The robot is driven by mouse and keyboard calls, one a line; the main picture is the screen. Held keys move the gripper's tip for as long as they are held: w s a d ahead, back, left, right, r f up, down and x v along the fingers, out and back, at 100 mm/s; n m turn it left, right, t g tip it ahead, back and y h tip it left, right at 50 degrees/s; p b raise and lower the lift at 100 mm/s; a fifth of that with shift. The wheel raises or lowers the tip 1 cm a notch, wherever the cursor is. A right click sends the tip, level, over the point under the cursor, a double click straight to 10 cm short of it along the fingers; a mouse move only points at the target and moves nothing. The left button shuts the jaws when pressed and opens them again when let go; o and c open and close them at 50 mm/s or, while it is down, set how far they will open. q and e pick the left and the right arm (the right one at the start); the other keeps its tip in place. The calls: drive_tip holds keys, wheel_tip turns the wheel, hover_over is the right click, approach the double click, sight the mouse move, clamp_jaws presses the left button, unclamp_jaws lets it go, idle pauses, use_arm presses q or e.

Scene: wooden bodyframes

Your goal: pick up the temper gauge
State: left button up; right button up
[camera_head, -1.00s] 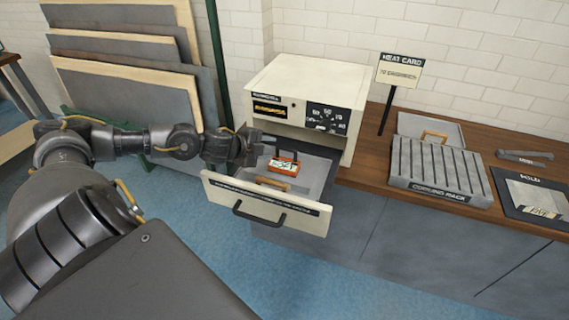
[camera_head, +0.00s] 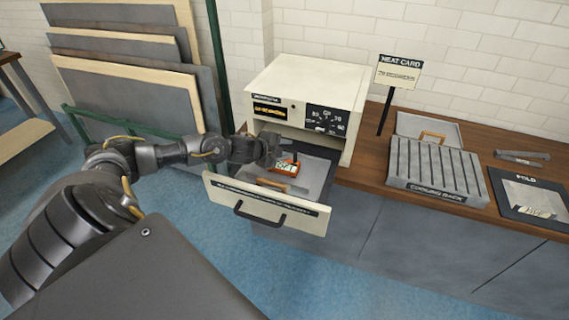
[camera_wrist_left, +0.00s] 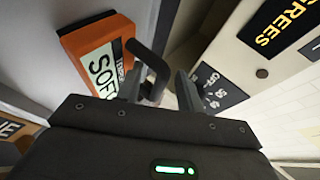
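The temper gauge (camera_head: 288,167) is a small orange box with a pale display, in the pulled-out drawer of the cream oven. In the left wrist view the gauge (camera_wrist_left: 98,58) is at the upper left, its label partly readable as "SOFT", with a dark loop handle (camera_wrist_left: 152,62) on its right side. My left gripper (camera_head: 272,158) is over the drawer, right beside the gauge. In the left wrist view its fingers (camera_wrist_left: 160,88) are apart, with part of the handle between them; contact cannot be told. My right gripper is not in view.
The oven (camera_head: 308,85) stands close behind the drawer. The drawer front (camera_head: 262,205) with its dark handle is nearer me. A wooden-handled item (camera_head: 272,184) lies in the drawer. The cooling rack (camera_head: 437,168), sign (camera_head: 398,72) and dark mat (camera_head: 512,204) are to the right.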

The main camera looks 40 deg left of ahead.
use_arm(q)
drive_tip(key=shift+c, duration=0.3)
clamp_jaws()
drive_tip(key=shift+r, duration=0.15)
drive_tip(key=shift+r, duration=0.25)
wheel_tip(320, 180, up, 2)
drive_tip(key=shift+w+r+b, duration=0.1)
drive_tip(key=shift+r+b, duration=0.1)
drive_tip(key=shift+b, duration=0.5)
drive_tip(key=r+b+v, duration=0.1)
drive_tip(key=b+v, duration=0.3)
drive_tip(key=v, duration=1.3)
drive_tip(key=shift+w, duration=0.2)
